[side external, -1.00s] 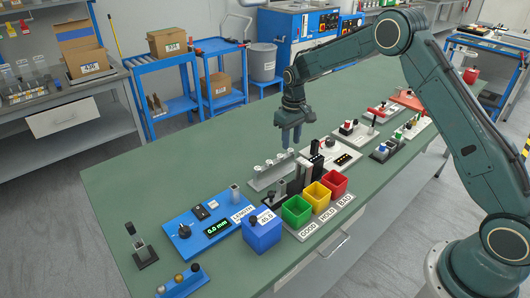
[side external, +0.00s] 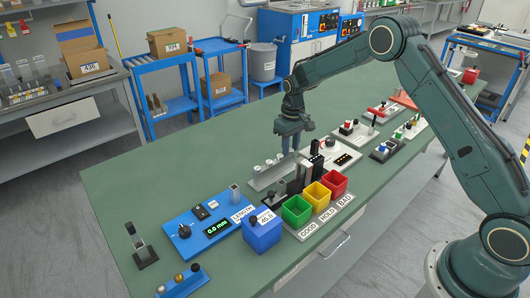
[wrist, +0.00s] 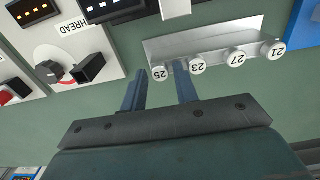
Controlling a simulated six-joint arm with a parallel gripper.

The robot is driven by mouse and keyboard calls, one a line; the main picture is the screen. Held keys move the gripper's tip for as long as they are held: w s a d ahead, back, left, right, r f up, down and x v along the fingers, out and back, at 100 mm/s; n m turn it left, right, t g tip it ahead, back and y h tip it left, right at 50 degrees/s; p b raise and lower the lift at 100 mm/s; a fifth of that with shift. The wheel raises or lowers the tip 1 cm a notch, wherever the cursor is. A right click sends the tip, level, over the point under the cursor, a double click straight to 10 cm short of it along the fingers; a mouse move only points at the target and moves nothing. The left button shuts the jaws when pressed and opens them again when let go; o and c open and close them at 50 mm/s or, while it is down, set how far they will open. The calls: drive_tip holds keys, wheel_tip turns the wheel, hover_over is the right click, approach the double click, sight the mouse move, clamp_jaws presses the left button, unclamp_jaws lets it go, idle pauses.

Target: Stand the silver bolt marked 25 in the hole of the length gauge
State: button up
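The silver bolt marked 25 (wrist: 160,74) sits at the left end of a grey angled rack (wrist: 205,45) in the wrist view, beside the bolts marked 23 (wrist: 198,67), 27 (wrist: 237,59) and 21 (wrist: 273,50). The rack also shows in the side view (side external: 262,184). My gripper (wrist: 158,82) is open, its fingers pointing toward bolt 25, one on each side of its head in the picture. I cannot tell whether they touch it. In the side view my gripper (side external: 291,152) is low over the rack's far end. The blue length gauge (side external: 185,216) reads 0.0 mm; its hole is not clear.
A blue box (side external: 262,236) marked 45.0 stands beside the gauge. Green (side external: 296,210), yellow (side external: 317,197) and red (side external: 335,184) bins stand in front of the rack. A thread station (wrist: 90,30) is close by my gripper. The bench behind the rack is clear.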

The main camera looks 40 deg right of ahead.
sight(291, 150)
drive_tip(key=c, duration=0.5)
drive_tip(key=shift+c, duration=0.2)
drive_tip(key=shift+r, duration=0.15)
drive_tip(key=shift+r, duration=2.95)
drive_tip(key=s+a+r+n, duration=0.1)
drive_tip(key=a+r+n, duration=0.2)
drive_tip(key=a, duration=0.8)
drive_tip(key=s+a+r+n, duration=0.1)
drive_tip(key=a+r+n, duration=0.2)
drive_tip(key=a, duration=0.9)
drive_tip(key=shift+r, duration=0.15)
